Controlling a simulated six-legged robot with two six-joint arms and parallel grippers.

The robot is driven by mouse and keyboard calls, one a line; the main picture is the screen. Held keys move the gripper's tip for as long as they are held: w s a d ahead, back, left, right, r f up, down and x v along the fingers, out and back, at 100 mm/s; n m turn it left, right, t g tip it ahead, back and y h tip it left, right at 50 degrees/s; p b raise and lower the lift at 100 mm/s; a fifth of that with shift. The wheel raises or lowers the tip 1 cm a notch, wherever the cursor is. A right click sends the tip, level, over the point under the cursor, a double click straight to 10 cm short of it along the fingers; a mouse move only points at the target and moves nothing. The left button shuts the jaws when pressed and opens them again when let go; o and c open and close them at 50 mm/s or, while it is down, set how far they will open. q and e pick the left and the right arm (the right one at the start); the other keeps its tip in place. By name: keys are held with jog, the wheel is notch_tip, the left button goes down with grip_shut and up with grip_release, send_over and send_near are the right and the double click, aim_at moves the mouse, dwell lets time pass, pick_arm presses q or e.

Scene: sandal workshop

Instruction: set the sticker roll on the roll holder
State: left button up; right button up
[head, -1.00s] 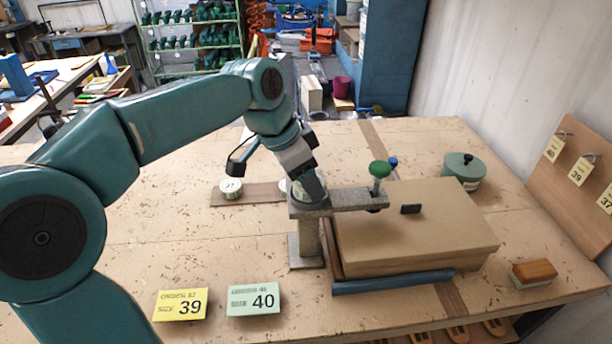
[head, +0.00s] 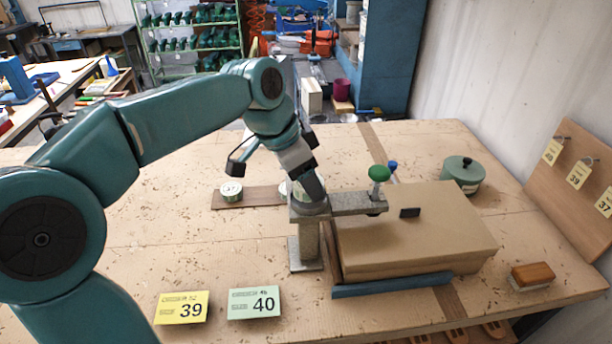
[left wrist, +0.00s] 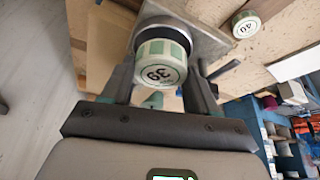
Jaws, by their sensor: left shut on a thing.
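My left gripper (left wrist: 160,84) is shut on a sticker roll (left wrist: 160,62), a white and green roll marked 39. In the head view the left gripper (head: 308,198) is over the left end of a grey metal stand (head: 305,242). The stand has a post, a flat arm and a green knob; I take it for the roll holder. In the left wrist view the roll overlaps round metal of the stand; I cannot tell whether they touch. In the head view the gripper largely hides the held roll. My right gripper is not in view.
Another roll (head: 231,190) rests on a brown strip (head: 260,195) left of the stand. A cardboard box (head: 415,235) with a blue bar (head: 390,286) stands close right. Cards marked 39 (head: 181,308) and 40 (head: 254,303) lie in front. A green pot (head: 462,172) and a brush (head: 532,277) are farther right.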

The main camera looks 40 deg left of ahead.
pick_arm(q)
jog(key=shift+f+b, duration=0.75)
jog(key=shift+f, duration=0.1)
jog(key=o, duration=0.8)
jog(key=shift+r, duration=0.1)
jog(key=p+v, duration=0.7)
jog(key=v, duration=0.4)
dwell(0.5)
